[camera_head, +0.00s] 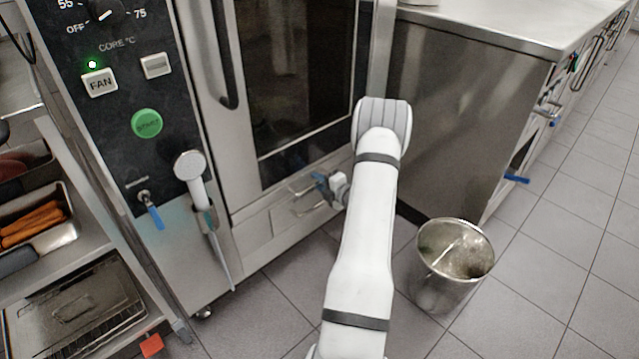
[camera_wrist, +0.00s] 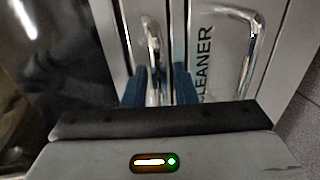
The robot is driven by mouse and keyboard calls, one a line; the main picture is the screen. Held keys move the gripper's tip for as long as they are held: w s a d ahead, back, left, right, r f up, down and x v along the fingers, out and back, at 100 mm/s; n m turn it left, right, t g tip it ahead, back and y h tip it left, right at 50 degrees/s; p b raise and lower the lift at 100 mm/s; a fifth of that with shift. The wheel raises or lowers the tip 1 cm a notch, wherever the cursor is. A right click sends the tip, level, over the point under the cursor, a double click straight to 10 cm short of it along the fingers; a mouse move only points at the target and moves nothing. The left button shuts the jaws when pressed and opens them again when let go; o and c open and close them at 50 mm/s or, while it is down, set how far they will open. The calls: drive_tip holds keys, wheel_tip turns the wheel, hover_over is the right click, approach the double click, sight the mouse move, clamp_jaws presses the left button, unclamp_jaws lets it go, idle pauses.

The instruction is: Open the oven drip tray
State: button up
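The oven drip tray is the narrow metal front below the oven's glass door, with a thin bar handle (camera_head: 299,187). In the wrist view its handle (camera_wrist: 151,46) stands between my two blue fingers. My gripper (camera_head: 328,187) is at the lower right of the oven front. In the wrist view my gripper (camera_wrist: 160,86) is open, one finger on each side of the handle, with a visible gap at the right finger. The tray front looks flush with the oven. The fingertips' contact with the handle cannot be made out.
A drawer marked CLEANER, with a larger handle (camera_wrist: 262,45), lies just below the tray. A metal bin (camera_head: 452,262) stands on the floor at right, near my arm. A hand shower (camera_head: 190,167) hangs at left. Tiled floor before the oven is clear.

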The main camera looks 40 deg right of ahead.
clamp_jaws()
idle(0.3)
